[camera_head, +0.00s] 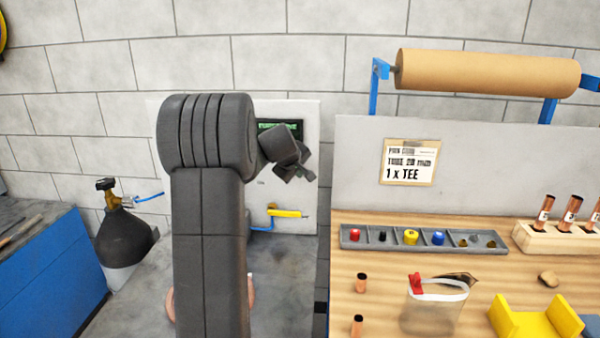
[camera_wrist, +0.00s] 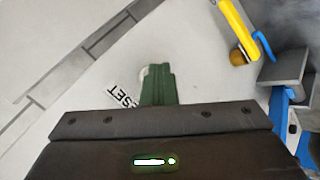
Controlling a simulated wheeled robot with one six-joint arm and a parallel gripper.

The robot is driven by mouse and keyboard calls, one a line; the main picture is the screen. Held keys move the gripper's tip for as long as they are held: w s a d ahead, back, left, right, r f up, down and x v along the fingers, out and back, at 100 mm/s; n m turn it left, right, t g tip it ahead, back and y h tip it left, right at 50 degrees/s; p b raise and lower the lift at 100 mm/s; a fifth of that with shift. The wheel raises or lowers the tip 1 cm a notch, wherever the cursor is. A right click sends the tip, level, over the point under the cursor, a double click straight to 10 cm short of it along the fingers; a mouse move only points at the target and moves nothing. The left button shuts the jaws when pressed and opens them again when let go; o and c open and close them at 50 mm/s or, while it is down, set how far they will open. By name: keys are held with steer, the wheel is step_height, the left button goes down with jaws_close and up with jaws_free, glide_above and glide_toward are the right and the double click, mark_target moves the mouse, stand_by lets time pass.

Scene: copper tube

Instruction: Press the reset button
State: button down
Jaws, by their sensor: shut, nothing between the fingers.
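A pale panel (camera_head: 305,140) with a dark screen showing green text (camera_head: 270,126) stands at the back, left of the workbench. In the wrist view, the panel carries a printed RESET label (camera_wrist: 122,98). A pale round shape (camera_wrist: 145,72), which looks like the reset button, shows beside the label, partly hidden behind my fingertips. My gripper (camera_wrist: 158,70) is shut and empty, its fingers over that shape. I cannot tell whether they touch it. In the head view, my gripper (camera_head: 297,174) is in front of the panel and the button cannot be made out.
A yellow-handled valve (camera_head: 285,213) is low on the panel; it shows in the wrist view too (camera_wrist: 238,30). A gas cylinder (camera_head: 124,235) stands to the left. The wooden workbench (camera_head: 385,290) at right holds a parts tray (camera_head: 375,245), a clear bag (camera_head: 430,310) and copper pieces.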

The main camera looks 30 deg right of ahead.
steer(key=shift+s+a+b, duration=0.5)
steer(key=shift+s+b, duration=0.05)
steer(key=shift+s, duration=0.2)
steer(key=s+a+b, duration=0.1)
steer(key=s, duration=0.2)
steer(key=s+a+b, duration=0.1)
steer(key=shift+s+a+b, duration=0.15)
steer(key=shift+a+b, duration=0.15)
steer(key=shift+b, duration=0.05)
stand_by(0.6)
